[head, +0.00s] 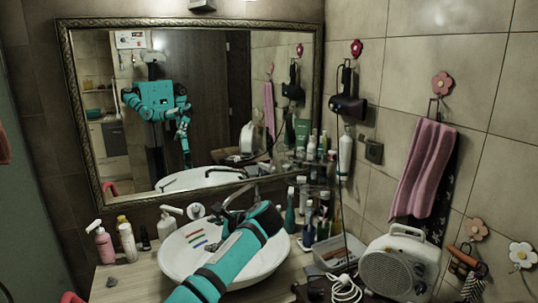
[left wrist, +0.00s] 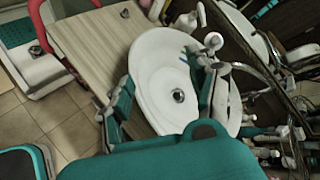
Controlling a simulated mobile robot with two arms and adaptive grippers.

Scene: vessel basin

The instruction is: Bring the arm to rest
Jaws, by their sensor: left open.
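My left arm reaches from the bottom over the white wash basin (head: 175,267), with my left gripper (head: 229,217) above its far side near the faucet. In the left wrist view my left gripper (left wrist: 162,98) is open, its two fingers spread wide with nothing between them. The basin (left wrist: 150,65) and its drain (left wrist: 178,96) show below and beyond the fingers. Short coloured strips (head: 196,240) lie in the basin on its left side. My right gripper is not seen directly.
A wooden counter (head: 130,280) carries a pink bottle (head: 103,243) and other bottles at left. Bottles, a clear box (head: 338,252) and a white fan heater (head: 400,265) crowd the right. A framed mirror (head: 215,60) behind reflects me. Pink towel (head: 425,165) hangs at right.

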